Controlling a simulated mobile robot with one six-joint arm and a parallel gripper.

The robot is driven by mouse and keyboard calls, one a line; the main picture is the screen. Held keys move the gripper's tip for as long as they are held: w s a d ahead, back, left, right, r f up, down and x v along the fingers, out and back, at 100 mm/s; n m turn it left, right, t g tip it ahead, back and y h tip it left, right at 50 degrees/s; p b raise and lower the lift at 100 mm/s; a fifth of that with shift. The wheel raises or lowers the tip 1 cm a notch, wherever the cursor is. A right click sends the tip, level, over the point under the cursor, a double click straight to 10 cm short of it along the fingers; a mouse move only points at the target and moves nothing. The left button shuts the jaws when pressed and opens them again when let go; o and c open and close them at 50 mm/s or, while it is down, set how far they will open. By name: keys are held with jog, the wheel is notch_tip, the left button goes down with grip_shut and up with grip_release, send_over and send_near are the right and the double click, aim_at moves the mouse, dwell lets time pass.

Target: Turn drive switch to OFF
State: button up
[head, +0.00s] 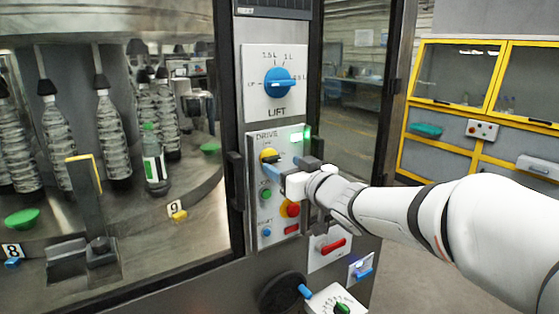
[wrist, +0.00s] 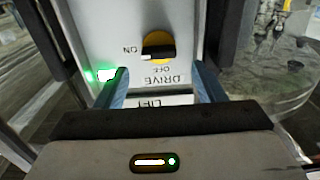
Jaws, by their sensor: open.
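The drive switch (head: 268,157) is a black bar knob on a yellow round plate, on the white DRIVE panel (head: 262,218). In the wrist view, which is upside down, the switch (wrist: 158,46) has its bar level, with a white mark at its left end towards the word ON. The word OFF is printed between the knob and the DRIVE label. My gripper (head: 288,168) is open in front of the panel. In the wrist view its blue fingertips (wrist: 164,84) are wide apart, with the switch beyond and between them. I see no contact with the knob.
The blue LIFT knob (head: 279,82) is above the DRIVE panel. A green lamp (head: 307,133) glows beside it. A red-and-yellow button (head: 291,209) sits below my gripper. Dark handles flank the panel. Bottles stand behind glass at left; a black handwheel (head: 283,292) is below.

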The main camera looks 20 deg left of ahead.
aim_at(274, 160)
jog(key=x, duration=0.5)
jog(key=c, duration=1)
